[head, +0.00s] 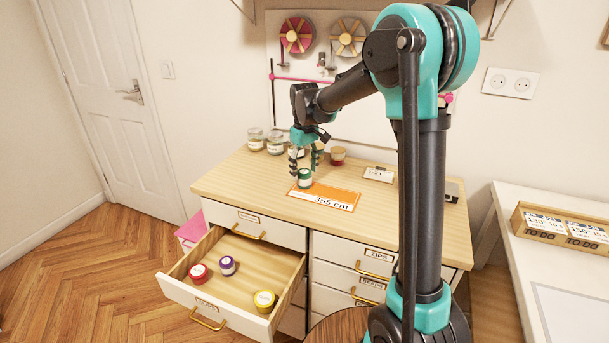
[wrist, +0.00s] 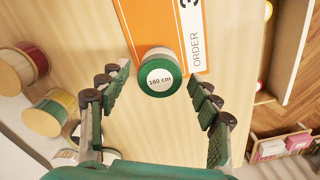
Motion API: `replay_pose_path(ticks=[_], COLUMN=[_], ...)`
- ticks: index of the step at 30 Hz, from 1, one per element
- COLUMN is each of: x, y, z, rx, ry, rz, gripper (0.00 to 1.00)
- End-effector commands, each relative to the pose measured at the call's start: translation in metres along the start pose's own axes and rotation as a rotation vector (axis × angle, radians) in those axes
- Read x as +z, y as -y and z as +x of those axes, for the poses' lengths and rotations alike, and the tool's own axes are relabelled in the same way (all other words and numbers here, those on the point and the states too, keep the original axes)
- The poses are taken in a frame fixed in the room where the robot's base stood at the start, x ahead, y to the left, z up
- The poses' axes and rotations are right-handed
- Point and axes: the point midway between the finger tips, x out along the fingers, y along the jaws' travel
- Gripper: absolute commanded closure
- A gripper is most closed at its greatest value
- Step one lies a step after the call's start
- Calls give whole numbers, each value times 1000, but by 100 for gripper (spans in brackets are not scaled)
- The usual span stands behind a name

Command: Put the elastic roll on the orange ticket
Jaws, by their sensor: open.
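A green roll with a white "160 cm" label (head: 305,178) stands at the left end of the orange ticket (head: 333,199), which reads "355 cm". In the wrist view the green roll (wrist: 162,78) overlaps the near edge of the orange ticket (wrist: 150,22); how much of its base rests on the ticket is hidden. My gripper (head: 304,164) is open, pointing down, with one finger on each side of the roll. In the wrist view gaps show between my gripper (wrist: 160,86) and the roll.
An open drawer (head: 215,285) holds a red roll (head: 198,273), a purple roll (head: 228,265) and a yellow roll (head: 264,301). A small label stand (head: 378,174) is right of the ticket.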

Motion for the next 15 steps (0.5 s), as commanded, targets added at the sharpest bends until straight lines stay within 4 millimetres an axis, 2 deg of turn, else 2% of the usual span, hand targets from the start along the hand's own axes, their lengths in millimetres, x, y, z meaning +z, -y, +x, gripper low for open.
replay_pose_path(ticks=[9, 15], x=[0, 0], y=[0, 0], z=[-66, -92], rx=[0, 0], ry=[0, 0], rz=[0, 0], gripper=[37, 37])
